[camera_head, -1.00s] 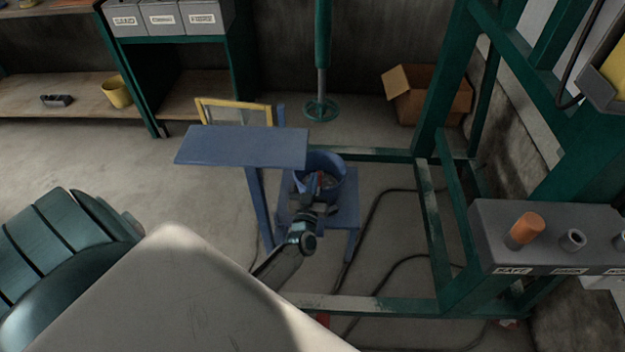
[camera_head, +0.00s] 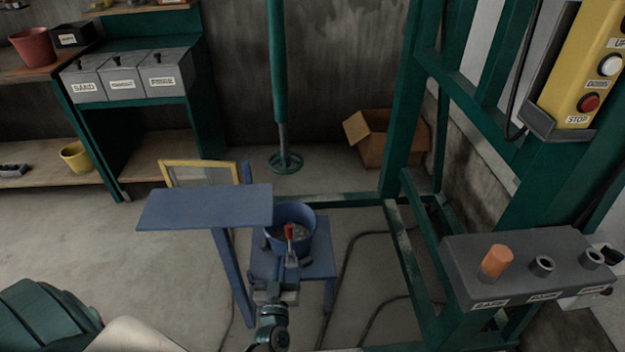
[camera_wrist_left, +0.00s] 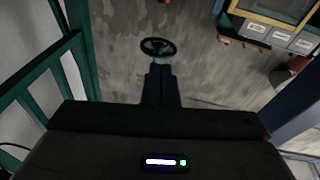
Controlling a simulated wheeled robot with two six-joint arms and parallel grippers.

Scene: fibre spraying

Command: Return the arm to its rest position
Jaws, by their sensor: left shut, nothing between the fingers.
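My left gripper (camera_head: 291,262) shows in the head view below the middle, with its arm coming up from the bottom edge. It is shut and empty, pointing away from me. In the picture it lies just below a blue bucket (camera_head: 305,222), in front of a small blue stand (camera_head: 318,262). A red-handled item (camera_head: 289,231) shows against the bucket; whether it is inside is unclear. My right gripper is not in view.
A blue shelf plate (camera_head: 205,207) stands left of the bucket. A green frame (camera_head: 408,262) is at right, with a grey holder (camera_head: 515,262) carrying an orange cylinder (camera_head: 496,261). A yellow control box (camera_head: 585,70) is at upper right. Cables lie on the floor.

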